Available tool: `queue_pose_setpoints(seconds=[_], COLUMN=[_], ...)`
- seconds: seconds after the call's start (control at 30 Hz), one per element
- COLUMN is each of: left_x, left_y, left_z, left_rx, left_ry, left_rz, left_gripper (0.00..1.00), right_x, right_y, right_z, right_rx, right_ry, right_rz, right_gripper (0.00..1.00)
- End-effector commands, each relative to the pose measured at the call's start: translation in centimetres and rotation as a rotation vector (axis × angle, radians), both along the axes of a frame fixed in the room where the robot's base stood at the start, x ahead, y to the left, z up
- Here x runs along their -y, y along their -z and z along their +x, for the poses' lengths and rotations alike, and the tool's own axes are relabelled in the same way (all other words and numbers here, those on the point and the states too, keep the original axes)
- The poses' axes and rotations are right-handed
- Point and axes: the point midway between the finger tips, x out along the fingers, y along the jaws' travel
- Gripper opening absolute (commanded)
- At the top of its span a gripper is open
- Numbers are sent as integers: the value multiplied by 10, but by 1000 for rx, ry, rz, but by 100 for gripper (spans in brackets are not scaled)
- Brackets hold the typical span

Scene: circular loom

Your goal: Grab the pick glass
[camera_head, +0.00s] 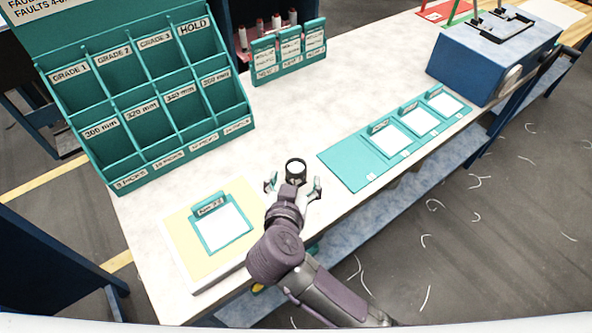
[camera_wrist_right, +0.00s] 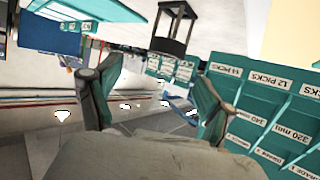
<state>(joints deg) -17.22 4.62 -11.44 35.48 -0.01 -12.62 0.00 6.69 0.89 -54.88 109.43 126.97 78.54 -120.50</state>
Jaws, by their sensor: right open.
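The pick glass (camera_head: 295,167) is a small black piece with a round pale lens, standing on the pale table top. In the right wrist view the pick glass (camera_wrist_right: 174,30) shows as a black upright frame at the top, beyond the fingers. My right gripper (camera_head: 293,184) is open, with its fingers spread to either side just short of the pick glass. Its two green-grey fingers also show in the right wrist view (camera_wrist_right: 155,78), with nothing between them. I cannot tell whether either finger touches the pick glass. My left gripper is not in view.
A green labelled rack (camera_head: 150,130) stands at the left, with a small card holder (camera_head: 290,58) behind. A cream board with a framed card (camera_head: 222,229) lies left of my gripper. A teal mat (camera_head: 347,168) with cards lies right. A blue box (camera_head: 485,60) stands far right.

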Motion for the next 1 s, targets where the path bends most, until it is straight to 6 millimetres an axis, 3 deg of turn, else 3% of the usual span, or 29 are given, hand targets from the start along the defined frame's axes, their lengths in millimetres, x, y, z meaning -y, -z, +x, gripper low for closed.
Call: queue_pose_setpoints(seconds=[0.6,0.9,1.0], left_x=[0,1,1], left_y=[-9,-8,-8], left_z=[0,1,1], left_rx=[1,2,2], left_ry=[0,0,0], left_rz=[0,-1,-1], left_gripper=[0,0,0], right_x=[3,3,3], right_y=[33,35,35], right_z=[63,67,67], right_rx=[2,1,1], right_ry=[1,1,1], right_rz=[-1,2,2], right_gripper=[81,81,65])
